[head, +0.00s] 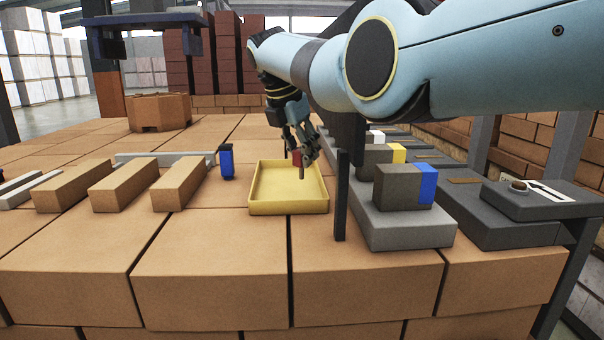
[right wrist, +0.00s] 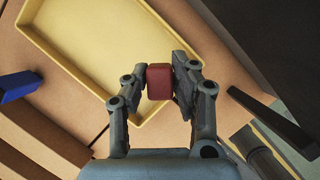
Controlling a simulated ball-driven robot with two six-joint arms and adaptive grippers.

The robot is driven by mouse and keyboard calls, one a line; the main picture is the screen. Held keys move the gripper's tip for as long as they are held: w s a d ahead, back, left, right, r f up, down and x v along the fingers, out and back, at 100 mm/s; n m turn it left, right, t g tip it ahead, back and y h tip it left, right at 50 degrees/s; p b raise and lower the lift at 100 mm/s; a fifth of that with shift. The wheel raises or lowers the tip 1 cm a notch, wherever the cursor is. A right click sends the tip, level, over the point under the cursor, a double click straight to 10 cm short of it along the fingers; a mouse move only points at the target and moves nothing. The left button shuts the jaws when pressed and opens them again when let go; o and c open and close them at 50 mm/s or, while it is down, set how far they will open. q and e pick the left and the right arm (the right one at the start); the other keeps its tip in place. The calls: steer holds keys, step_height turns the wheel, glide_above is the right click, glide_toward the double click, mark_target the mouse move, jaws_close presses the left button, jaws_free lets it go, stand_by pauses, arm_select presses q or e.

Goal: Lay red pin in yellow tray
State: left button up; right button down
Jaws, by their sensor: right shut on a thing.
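The red pin (right wrist: 159,82) is between the two fingers of my right gripper (right wrist: 160,85) in the right wrist view, and the gripper is shut on it. In the head view my right gripper (head: 300,153) is over the yellow tray (head: 290,207), and the pin (head: 297,158) hangs upright from it, partly hidden by the fingers. The yellow tray is shallow, and its visible floor is empty. In the right wrist view the tray (right wrist: 75,50) lies below and behind the pin. I cannot tell whether the pin touches the tray. My left gripper is not in view.
A blue pin (head: 226,161) stands left of the tray. Several tan bricks (head: 121,185) lie farther left. A dark post (head: 341,195) and a grey slab (head: 405,228) with dark, blue and yellow blocks stand to the right. Brick surface in front of the tray is clear.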

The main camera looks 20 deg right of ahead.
mark_target(299, 166)
step_height(299, 166, down, 6)
steer(key=shift+r+b, duration=0.15)
steer(key=shift+b, duration=0.35)
steer(key=c, duration=1.1)
jaws_free()
